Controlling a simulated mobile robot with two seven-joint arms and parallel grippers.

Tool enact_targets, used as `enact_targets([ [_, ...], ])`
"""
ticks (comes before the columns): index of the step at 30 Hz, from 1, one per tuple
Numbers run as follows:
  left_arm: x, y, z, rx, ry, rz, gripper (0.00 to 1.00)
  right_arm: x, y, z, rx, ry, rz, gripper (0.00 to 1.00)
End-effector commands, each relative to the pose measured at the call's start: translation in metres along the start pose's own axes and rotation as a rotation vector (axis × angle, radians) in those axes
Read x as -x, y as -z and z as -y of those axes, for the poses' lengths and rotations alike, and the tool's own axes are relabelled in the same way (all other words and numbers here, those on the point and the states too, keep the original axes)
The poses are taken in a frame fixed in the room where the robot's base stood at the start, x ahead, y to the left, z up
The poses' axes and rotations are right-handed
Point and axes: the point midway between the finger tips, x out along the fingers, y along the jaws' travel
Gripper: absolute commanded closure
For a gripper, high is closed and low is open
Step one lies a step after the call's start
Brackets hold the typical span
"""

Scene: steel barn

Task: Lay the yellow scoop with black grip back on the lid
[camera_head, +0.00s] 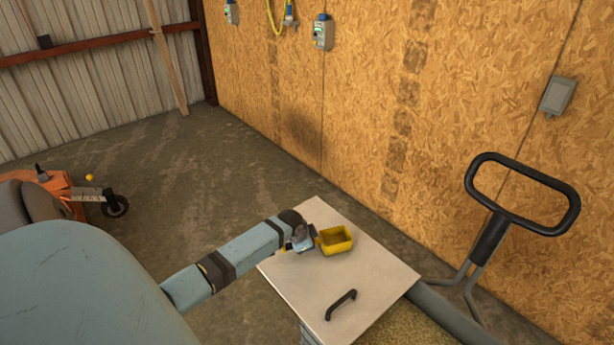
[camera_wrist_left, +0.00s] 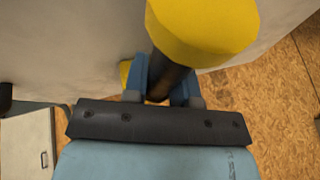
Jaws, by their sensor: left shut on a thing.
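The yellow scoop (camera_head: 335,240) appears over the far part of the pale lid (camera_head: 320,284), its open side facing up in the head view. My left gripper (camera_head: 302,240) is shut on the scoop's black grip, left of the scoop's bowl. In the left wrist view the black grip (camera_wrist_left: 168,78) sits between my blue fingers (camera_wrist_left: 164,88), and the yellow bowl (camera_wrist_left: 203,28) extends past them. I cannot tell whether the scoop touches the lid or hangs just above it. My right gripper is not in view.
A black handle (camera_head: 341,304) stands on the lid's near part; bare lid surrounds it. Grainy feed (camera_head: 405,328) shows beside the lid. A black push handle (camera_head: 482,245) rises at the right, near the chipboard wall (camera_head: 460,90). An orange wheeled machine (camera_head: 62,186) stands at the left.

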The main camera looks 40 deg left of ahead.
Motion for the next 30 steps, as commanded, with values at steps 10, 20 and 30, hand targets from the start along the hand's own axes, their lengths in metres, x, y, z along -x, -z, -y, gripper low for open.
enact_targets([
  [10, -0.002, 0.0, 0.0, -0.001, 0.001, -0.001, 0.7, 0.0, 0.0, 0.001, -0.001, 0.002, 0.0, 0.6],
  [20, -0.001, 0.0, 0.0, -0.001, 0.001, -0.001, 0.49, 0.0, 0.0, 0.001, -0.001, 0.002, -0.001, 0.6],
  [30, 0.042, 0.001, 0.002, -0.004, 0.003, -0.001, 0.49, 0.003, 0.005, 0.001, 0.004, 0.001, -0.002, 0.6],
])
